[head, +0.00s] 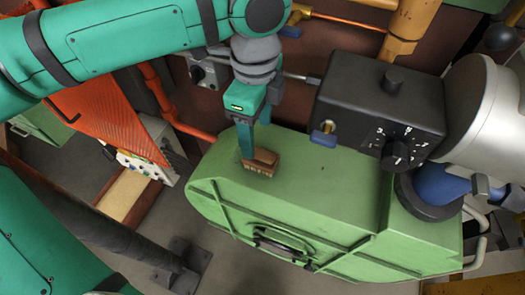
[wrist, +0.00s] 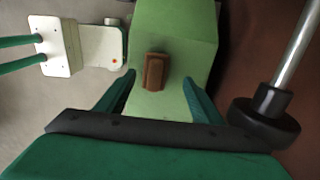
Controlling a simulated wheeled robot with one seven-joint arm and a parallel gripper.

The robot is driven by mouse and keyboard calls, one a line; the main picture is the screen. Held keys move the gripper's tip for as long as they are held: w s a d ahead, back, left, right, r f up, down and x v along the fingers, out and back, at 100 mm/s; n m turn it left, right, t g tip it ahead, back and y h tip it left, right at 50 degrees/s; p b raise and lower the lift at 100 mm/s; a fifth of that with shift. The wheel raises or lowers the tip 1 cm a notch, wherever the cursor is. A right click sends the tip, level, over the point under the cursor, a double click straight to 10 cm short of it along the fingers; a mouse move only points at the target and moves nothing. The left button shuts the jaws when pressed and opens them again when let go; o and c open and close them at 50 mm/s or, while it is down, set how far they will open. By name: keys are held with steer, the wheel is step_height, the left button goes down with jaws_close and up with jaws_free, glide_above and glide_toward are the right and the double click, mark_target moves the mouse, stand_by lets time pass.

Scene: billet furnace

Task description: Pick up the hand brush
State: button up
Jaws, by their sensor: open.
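The hand brush (head: 261,162) is a small brown block with a raised grip, lying on top of a green metal case. In the wrist view the hand brush (wrist: 155,71) lies ahead of my fingertips, near the middle between them. My gripper (head: 246,150) points down at the brush in the head view, and one finger partly overlaps the space just beside it. In the wrist view my gripper (wrist: 159,80) is open, with its two green fingers spread apart and nothing between them. I cannot tell the exact height of the fingertips over the case.
The green case (head: 310,205) has a handle on its front. A black box with a dial (head: 380,105) and a large grey cylinder (head: 475,85) stand to the right. An orange mesh panel (head: 115,115) and a white control box (head: 147,150) are at left. A black knob (wrist: 262,108) shows at right.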

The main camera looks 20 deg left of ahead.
mark_target(258, 150)
steer(key=shift+s+d+f, duration=0.1)
steer(key=shift+s+f, duration=0.05)
steer(key=shift+f, duration=0.3)
steer(key=shift+s+d+f, duration=0.1)
steer(key=shift+s+f, duration=0.05)
steer(key=shift+f, duration=0.25)
steer(key=f, duration=0.3)
steer(key=shift+s+d+f, duration=0.15)
steer(key=shift+s+f, duration=0.05)
steer(key=shift+s, duration=0.05)
steer(key=shift+f, duration=0.6)
steer(key=shift+w, duration=0.1)
steer(key=c, duration=1.2)
